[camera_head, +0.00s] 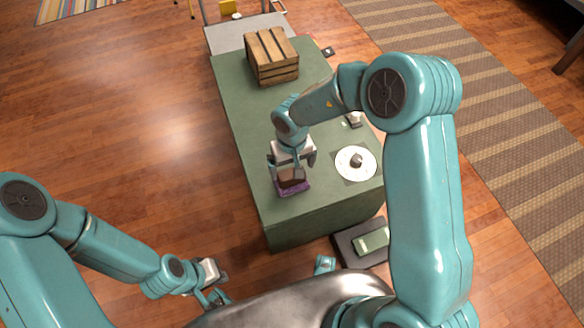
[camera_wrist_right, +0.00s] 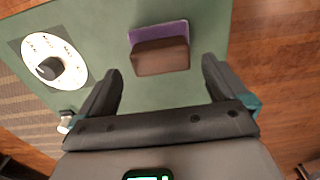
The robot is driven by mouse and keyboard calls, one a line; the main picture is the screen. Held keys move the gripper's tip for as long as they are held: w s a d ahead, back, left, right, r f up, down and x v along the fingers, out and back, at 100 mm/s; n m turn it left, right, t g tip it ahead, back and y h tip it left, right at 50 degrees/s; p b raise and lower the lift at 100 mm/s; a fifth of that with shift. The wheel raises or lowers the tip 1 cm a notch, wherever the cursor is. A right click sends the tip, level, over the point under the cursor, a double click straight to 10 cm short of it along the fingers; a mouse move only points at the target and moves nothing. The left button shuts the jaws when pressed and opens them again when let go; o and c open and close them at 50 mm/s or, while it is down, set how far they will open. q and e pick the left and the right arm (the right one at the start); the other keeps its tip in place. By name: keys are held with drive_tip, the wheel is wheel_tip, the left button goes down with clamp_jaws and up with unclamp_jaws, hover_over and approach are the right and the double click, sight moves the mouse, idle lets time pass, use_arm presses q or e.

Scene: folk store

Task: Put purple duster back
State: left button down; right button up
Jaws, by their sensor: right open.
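The purple duster (camera_head: 292,188) lies on the green table (camera_head: 242,105) near its front left part; it has a brown block on a purple base. It also shows in the right wrist view (camera_wrist_right: 161,56), ahead of and between the fingers. My right gripper (camera_head: 292,163) is just above the duster in the head view. In the right wrist view the right gripper (camera_wrist_right: 162,78) is open with nothing between its fingers. My left gripper (camera_head: 216,297) hangs low at the lower left, away from the table; its finger opening is too small to tell.
A wooden crate (camera_head: 272,72) stands at the table's back. A white disc with a dark knob (camera_head: 356,161) lies on the table's right, also in the right wrist view (camera_wrist_right: 47,60). A dark tray (camera_head: 346,239) holding a green item (camera_head: 372,241) is beside the table's front right.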

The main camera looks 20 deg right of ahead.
use_arm(q)
wheel_tip(320, 180, up, 3)
drive_tip(key=shift+r+p, duration=0.2)
drive_tip(key=shift+p, duration=0.95)
use_arm(e)
wheel_tip(320, 180, up, 6)
drive_tip(key=shift+r, duration=0.25)
